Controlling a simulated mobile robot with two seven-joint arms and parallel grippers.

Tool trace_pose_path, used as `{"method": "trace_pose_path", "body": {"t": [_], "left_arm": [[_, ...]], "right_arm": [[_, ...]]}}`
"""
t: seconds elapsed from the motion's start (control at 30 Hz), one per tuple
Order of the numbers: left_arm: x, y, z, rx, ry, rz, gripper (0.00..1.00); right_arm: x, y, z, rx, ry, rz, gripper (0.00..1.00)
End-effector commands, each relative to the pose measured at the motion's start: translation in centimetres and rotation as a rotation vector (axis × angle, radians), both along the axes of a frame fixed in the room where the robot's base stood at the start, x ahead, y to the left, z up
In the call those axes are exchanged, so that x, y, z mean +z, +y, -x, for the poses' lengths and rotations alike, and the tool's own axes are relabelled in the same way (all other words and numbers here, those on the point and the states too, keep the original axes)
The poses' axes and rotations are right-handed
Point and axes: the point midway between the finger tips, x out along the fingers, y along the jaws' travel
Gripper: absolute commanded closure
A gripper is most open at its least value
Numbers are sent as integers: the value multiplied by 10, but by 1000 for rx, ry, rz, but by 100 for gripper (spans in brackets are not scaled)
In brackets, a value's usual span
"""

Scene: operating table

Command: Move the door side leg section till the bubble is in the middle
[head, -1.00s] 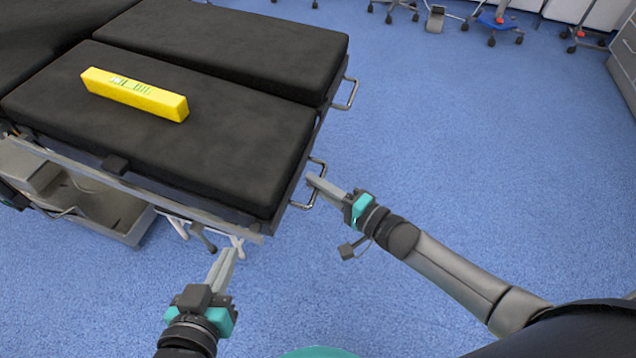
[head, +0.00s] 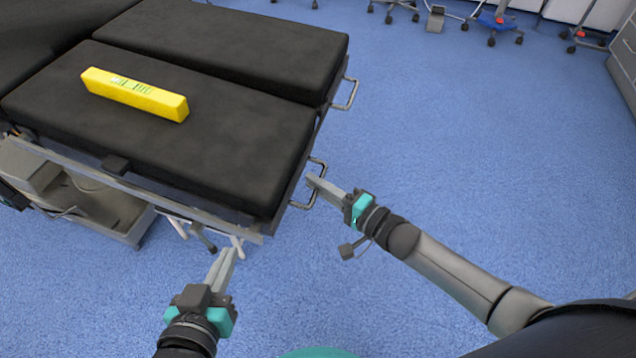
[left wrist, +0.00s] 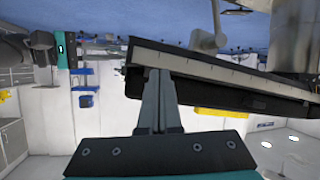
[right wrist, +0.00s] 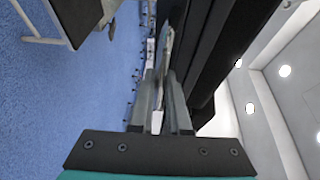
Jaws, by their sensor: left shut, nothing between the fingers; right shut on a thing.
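The near black leg section (head: 200,125) carries a yellow spirit level (head: 135,94) lying along its top. Green marks show in its window; the bubble is too small to place. My right gripper (head: 318,180) is shut on the metal handle (head: 309,198) at this section's end; the handle also shows between its fingers in the right wrist view (right wrist: 167,45). My left gripper (head: 228,252) is shut and empty, close to the section's near corner. In the left wrist view its fingertips (left wrist: 160,72) overlap the section's side rail (left wrist: 210,70); I cannot tell if they touch.
The second leg section (head: 230,45) lies beyond the near one, with its own handle (head: 347,93). The table's grey base (head: 95,210) stands below at the left. Blue floor (head: 480,170) is clear to the right. Wheeled stands (head: 495,22) are far off at the back.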

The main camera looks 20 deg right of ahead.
Motion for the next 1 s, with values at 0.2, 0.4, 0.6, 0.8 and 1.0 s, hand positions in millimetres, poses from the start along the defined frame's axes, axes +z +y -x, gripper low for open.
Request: {"method": "trace_pose_path", "body": {"t": [0.2, 0.4, 0.6, 0.8, 1.0], "left_arm": [[-2, 3, 1, 3, 31, -16, 100], [-23, 19, 5, 14, 184, -98, 100], [-42, 38, 16, 30, 348, -178, 100], [-58, 60, 32, 51, 530, -253, 100], [-80, 80, 51, 72, 696, -314, 100]], "right_arm": [[5, -1, 0, 0, 1, 3, 100], [18, -2, 1, 1, 8, 16, 100], [30, -3, 1, 0, 16, 28, 100], [44, -5, 2, 0, 27, 45, 100], [60, -7, 2, -2, 38, 61, 100]]}}
